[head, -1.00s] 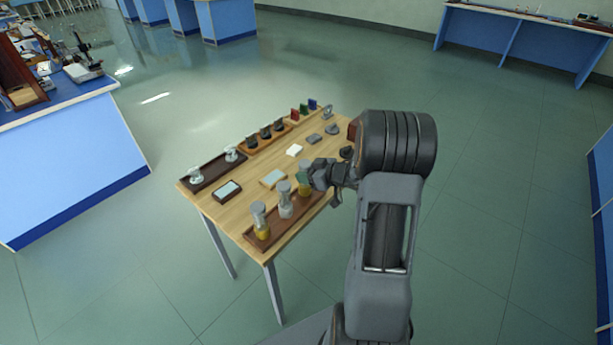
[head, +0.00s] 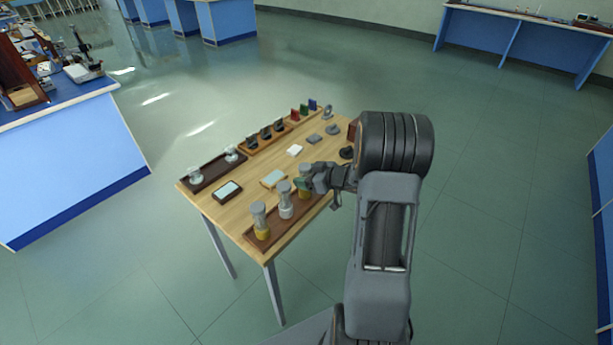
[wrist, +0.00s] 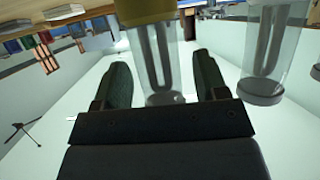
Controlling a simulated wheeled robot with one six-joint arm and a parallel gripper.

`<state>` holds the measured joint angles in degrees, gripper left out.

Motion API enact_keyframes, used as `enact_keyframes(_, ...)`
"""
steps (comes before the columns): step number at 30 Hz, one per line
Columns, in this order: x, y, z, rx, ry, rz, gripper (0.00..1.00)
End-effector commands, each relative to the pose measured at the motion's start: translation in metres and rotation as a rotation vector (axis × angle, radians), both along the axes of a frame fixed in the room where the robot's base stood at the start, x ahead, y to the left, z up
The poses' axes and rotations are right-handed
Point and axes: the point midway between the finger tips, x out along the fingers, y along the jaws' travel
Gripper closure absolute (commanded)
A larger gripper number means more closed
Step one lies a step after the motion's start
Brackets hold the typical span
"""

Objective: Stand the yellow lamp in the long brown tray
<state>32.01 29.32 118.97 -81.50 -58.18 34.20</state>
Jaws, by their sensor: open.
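The long brown tray (head: 272,237) lies along the table's near right edge. A yellow-based lamp (head: 305,194) with a clear glass tube stands upright at its far end, partly hidden by my gripper. In the wrist view, which looks upside down, this lamp's yellow base (wrist: 147,10) is at the top and its glass hangs between my fingers. My gripper (wrist: 163,75) is open, one finger on each side of the glass, with gaps showing. A pale-based lamp (head: 285,200) stands mid-tray and another yellow-based lamp (head: 260,222) at the near end.
A dark tray (head: 212,172) with two pale-topped items is at the far left, beside a wooden rack (head: 264,138) of dark items. A framed pale plate (head: 228,190), a pale block (head: 273,178) and a white block (head: 295,150) lie mid-table. The neighbouring lamp is close to my gripper.

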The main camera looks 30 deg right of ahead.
Motion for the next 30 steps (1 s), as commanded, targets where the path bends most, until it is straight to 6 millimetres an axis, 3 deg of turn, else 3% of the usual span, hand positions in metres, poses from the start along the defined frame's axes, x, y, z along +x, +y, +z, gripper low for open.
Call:
enact_keyframes(7,-0.009,-0.007,0.008,-0.001,-0.001,-0.003,0.34)
enact_keyframes(24,-0.083,-0.055,0.045,-0.001,-0.001,-0.003,0.34)
enact_keyframes(27,-0.087,-0.059,0.048,-0.008,-0.002,-0.009,0.34)
enact_keyframes(30,-0.079,-0.060,0.057,-0.064,-0.016,-0.054,0.34)
